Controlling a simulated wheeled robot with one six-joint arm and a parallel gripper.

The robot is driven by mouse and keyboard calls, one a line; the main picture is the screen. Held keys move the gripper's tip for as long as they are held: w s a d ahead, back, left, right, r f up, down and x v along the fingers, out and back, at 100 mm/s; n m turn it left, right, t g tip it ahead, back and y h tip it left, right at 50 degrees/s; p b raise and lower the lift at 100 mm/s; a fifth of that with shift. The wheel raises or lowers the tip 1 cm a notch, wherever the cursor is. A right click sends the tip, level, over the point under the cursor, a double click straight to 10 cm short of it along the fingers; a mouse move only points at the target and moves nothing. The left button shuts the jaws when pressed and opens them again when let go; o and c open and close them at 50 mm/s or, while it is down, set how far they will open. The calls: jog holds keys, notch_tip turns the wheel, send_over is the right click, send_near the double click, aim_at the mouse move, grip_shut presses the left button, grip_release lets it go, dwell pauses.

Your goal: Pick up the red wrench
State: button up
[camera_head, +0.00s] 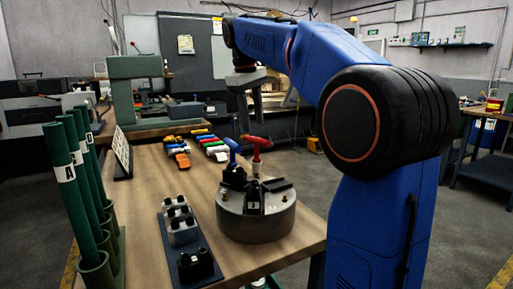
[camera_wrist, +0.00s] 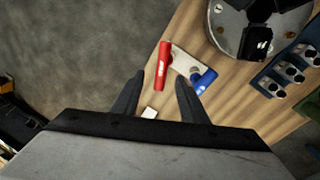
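The red wrench (camera_head: 257,142) is T-shaped, with its bar on top of an upright shank, behind the grey chuck (camera_head: 258,222). A blue wrench (camera_head: 232,152) of like shape stands to its left. In the wrist view, the red wrench (camera_wrist: 163,66) and blue wrench (camera_wrist: 203,80) sit at a pale holder (camera_wrist: 182,62) near the table edge. My gripper (camera_wrist: 160,77) is open and empty. The red bar appears just beyond and between its fingertips; no contact shows. In the head view my gripper hangs above the wrenches, its fingers hard to make out.
The wooden table (camera_head: 150,188) bears a row of coloured tools (camera_head: 213,146), a dark block rack (camera_head: 187,240) and a small sign (camera_head: 122,154). Green tubes (camera_head: 70,185) stand at the left. Open floor lies right of the table.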

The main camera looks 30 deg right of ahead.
aim_at(254, 138)
jog(key=shift+w+d+f, duration=0.1)
jog(key=shift+d+f, duration=0.05)
jog(key=shift+f, duration=1.1)
jog(key=shift+w+d+f, duration=0.1)
jog(key=shift+f, duration=1.15)
jog(key=shift+f, duration=0.25)
grip_shut()
